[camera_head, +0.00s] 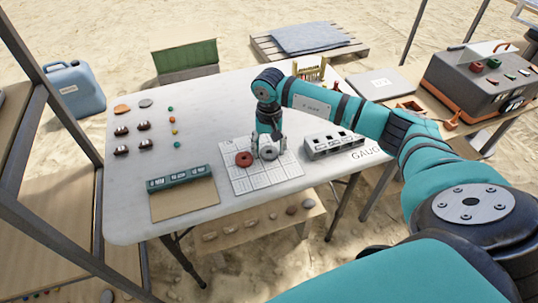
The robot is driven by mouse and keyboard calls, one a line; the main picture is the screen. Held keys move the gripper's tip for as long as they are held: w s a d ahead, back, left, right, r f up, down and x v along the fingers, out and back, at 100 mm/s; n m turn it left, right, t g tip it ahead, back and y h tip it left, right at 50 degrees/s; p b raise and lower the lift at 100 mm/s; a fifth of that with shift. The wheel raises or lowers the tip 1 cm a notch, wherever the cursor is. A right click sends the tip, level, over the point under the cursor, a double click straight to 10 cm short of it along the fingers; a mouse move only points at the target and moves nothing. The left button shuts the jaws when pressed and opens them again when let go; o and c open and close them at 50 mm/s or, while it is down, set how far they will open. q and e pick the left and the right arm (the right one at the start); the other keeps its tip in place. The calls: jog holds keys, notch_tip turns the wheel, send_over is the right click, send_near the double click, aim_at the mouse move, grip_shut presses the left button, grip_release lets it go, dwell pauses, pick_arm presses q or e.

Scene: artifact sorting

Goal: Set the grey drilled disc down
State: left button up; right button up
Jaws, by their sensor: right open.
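The grey drilled disc (268,153) is on the white gridded sheet (262,180), on the table. A dark hole shows in its middle. A red-brown ring-shaped disc (243,159) lies just left of it on the same sheet. My right gripper (268,147) points down at the grey disc, its open fingers low and on either side of it. I cannot tell whether a fingertip still touches the disc. My left gripper is not in view.
A grey slotted block (332,144) stands close to the right of the sheet. A green slotted rack (180,178) lies to the left. Dark domed pieces, small coloured beads (173,132) and two flat discs lie farther left.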

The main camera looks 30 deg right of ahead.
jog(key=shift+c, duration=0.4)
jog(key=c, duration=1)
jog(key=shift+o, duration=0.2)
jog(key=shift+r, duration=0.15)
jog(key=shift+r+p, duration=0.4)
jog(key=shift+r, duration=0.2)
notch_tip(320, 180, up, 2)
jog(key=shift+r+p, duration=0.15)
jog(key=shift+p, duration=0.45)
jog(key=s+d+r+p, duration=0.1)
jog(key=s+d, duration=0.2)
jog(key=s, duration=0.5)
jog(key=s+d, duration=0.3)
jog(key=s, duration=0.4)
jog(key=a+r+n, duration=0.3)
jog(key=a+r, duration=0.2)
jog(key=a, duration=0.5)
jog(key=a+r+n+p, duration=0.1)
jog(key=a+r+n, duration=0.3)
jog(key=a, duration=0.5)
notch_tip(320, 180, up, 2)
jog(key=shift+s+a+r, duration=0.1)
jog(key=shift+s+a, duration=0.15)
jog(key=shift+a, duration=0.15)
